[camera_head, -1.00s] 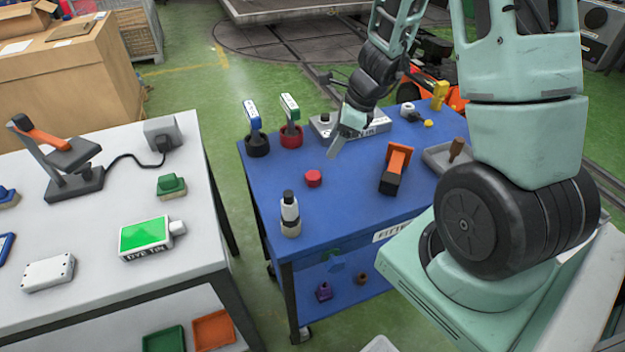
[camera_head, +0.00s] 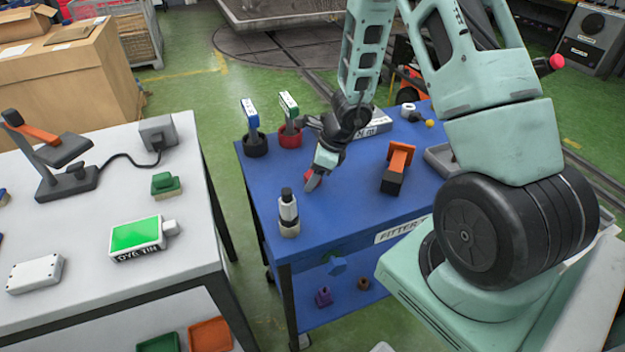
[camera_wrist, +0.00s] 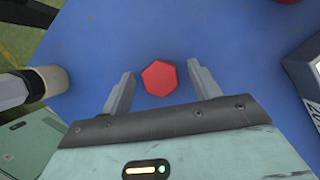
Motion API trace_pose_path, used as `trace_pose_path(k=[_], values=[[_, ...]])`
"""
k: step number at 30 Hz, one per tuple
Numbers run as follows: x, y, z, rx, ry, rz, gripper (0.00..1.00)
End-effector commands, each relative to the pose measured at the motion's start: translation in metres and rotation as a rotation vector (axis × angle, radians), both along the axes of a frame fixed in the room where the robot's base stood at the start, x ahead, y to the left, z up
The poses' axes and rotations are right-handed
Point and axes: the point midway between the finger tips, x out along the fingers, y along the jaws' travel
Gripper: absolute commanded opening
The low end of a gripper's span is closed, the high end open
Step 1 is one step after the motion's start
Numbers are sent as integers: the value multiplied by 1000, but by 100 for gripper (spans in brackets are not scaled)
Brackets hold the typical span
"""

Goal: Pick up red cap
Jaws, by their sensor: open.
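The red cap (camera_wrist: 160,78) is a small hexagonal piece lying on the blue table top. In the wrist view it sits between and slightly beyond the two fingertips of my gripper (camera_wrist: 160,80), with blue showing on both sides of it. In the head view the cap (camera_head: 314,177) is mostly hidden behind my gripper (camera_head: 312,183), which is down close over it. My gripper is open, with nothing held. I cannot tell the exact height of the fingertips above the table.
An orange and black tool (camera_head: 397,168) lies to the right. Red (camera_head: 289,137) and black (camera_head: 256,146) round holders with upright tags stand behind.

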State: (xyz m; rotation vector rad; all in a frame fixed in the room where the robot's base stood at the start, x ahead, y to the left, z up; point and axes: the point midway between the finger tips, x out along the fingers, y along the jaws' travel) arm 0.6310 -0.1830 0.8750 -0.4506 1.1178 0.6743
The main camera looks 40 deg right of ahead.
Motion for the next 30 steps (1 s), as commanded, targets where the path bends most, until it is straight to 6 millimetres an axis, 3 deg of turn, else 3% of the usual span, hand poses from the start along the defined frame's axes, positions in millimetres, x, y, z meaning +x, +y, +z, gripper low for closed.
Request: trace_pose_path(k=[6, 11, 12, 22, 30], values=[[0, 0, 0, 0, 0, 0, 62], [0, 0, 0, 0, 0, 0, 17], [0, 0, 0, 0, 0, 0, 14], [1, 0, 6, 0, -2, 1, 14], [1, 0, 57, -2, -4, 3, 14]])
